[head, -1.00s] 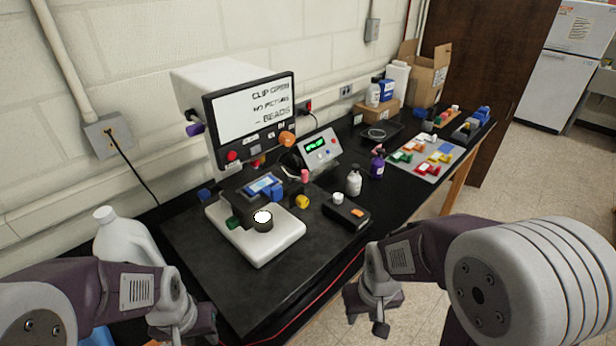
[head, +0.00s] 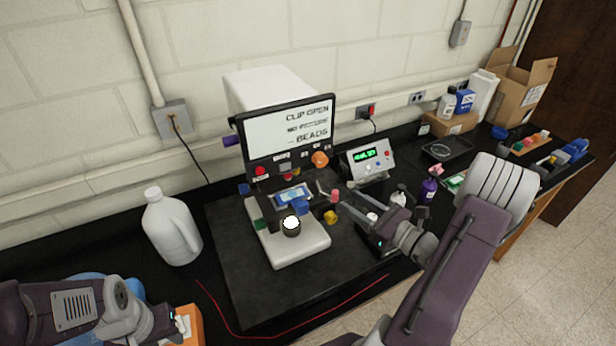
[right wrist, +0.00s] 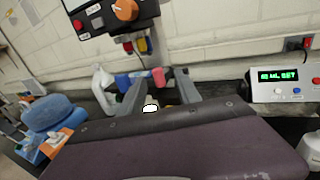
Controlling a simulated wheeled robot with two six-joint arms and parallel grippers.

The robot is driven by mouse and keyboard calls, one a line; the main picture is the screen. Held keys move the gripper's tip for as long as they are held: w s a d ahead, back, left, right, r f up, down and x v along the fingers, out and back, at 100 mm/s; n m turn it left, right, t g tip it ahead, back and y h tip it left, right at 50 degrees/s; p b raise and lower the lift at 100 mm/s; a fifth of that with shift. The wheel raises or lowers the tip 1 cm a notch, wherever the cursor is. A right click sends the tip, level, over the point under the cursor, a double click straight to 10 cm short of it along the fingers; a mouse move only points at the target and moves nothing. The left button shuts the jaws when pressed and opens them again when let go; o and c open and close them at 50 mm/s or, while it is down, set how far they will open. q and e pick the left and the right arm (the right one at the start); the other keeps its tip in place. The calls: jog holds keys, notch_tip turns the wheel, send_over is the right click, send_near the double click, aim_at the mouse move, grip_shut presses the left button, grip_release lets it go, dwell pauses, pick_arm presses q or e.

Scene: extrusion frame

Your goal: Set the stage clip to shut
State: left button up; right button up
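The microscope stage (head: 292,196) carries a blue-and-white slide and stands over a white base (head: 300,247). The screen (head: 291,127) above it reads "CLIP OPEN", "NO PICTURE" and "BEADS". A small pink-red knob (head: 335,195) stands at the stage's right side; it also shows in the right wrist view (right wrist: 158,76). I cannot tell the clip's own shape. My right gripper (head: 334,200) is open by the stage's right side, its fingers apart with the knob seen between them and nothing clearly held. My left gripper (head: 172,326) is low at the left; its fingers are unclear.
A white jug (head: 172,228) stands left of the black mat (head: 232,262). A yellow knob (head: 330,217) sits right of the stage. A grey control box (head: 369,158) with a green display stands behind my right gripper. Bottles and boxes fill the right side. A red cord crosses the table front.

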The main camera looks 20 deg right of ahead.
aim_at(333, 191)
jog(key=p+x, duration=0.3)
jog(key=x, duration=0.5)
jog(key=shift+w+a+r+p, duration=0.1)
jog(key=shift+w+a+p, duration=0.1)
jog(key=shift+a+p, duration=0.15)
jog(key=shift+w+a, duration=0.15)
jog(key=shift+w, duration=0.15)
jog(key=shift+s, duration=0.1)
grip_shut()
